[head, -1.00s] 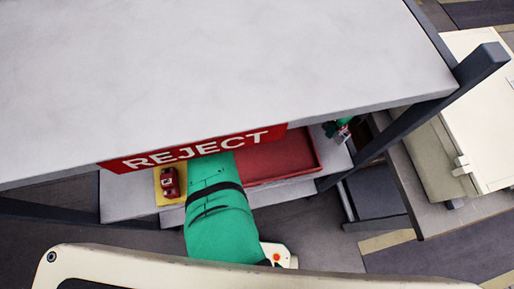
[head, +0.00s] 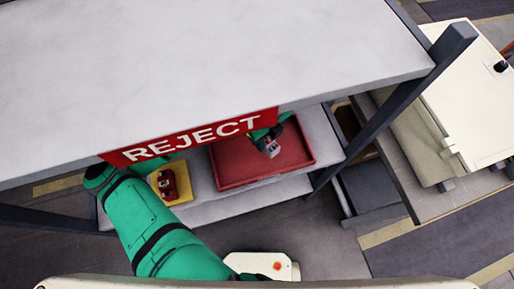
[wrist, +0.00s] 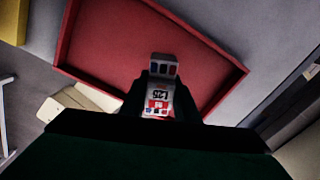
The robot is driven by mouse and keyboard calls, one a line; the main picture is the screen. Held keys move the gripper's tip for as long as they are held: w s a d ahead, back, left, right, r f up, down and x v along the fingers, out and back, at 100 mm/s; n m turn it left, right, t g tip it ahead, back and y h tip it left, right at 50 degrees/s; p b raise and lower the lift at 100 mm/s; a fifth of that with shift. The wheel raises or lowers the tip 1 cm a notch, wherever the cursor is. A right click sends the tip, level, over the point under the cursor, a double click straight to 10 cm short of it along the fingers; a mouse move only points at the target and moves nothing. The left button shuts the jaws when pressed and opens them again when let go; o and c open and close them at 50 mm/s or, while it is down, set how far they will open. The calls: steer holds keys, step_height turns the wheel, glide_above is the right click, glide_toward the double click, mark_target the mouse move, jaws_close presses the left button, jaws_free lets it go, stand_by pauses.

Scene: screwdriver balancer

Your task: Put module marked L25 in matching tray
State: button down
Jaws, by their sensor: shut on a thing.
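A small white and red module (wrist: 159,97) is held between the fingers of my gripper (wrist: 160,108). Its dark marking looks upside down in the wrist view and seems to read L25, though it is small. In the head view the module (head: 272,149) is over the right part of a red tray (head: 228,184), below a red sign reading REJECT (head: 190,138). My gripper (head: 267,139) is partly hidden by the sign and shelf edge there. The wrist view shows the tray (wrist: 110,40) behind the module; the module appears above its floor, but the exact gap is unclear.
A yellow tray (head: 186,192) left of the red one holds a red module (head: 167,184). The grey upper shelf (head: 200,60) overhangs both trays. A dark post (head: 390,105) stands to the right. The red tray's floor is otherwise clear where visible.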

steer(key=shift+s+a, duration=0.1)
steer(key=shift+a, duration=0.75)
steer(key=f, duration=0.3)
steer(key=shift+s+a+f, duration=0.1)
steer(key=shift+a, duration=0.15)
steer(key=shift+f, duration=0.2)
steer(key=shift+d, duration=0.2)
steer(key=shift+s, duration=0.1)
steer(key=c, duration=1.4)
jaws_free()
steer(key=shift+o, duration=0.2)
steer(key=shift+r, duration=3.8)
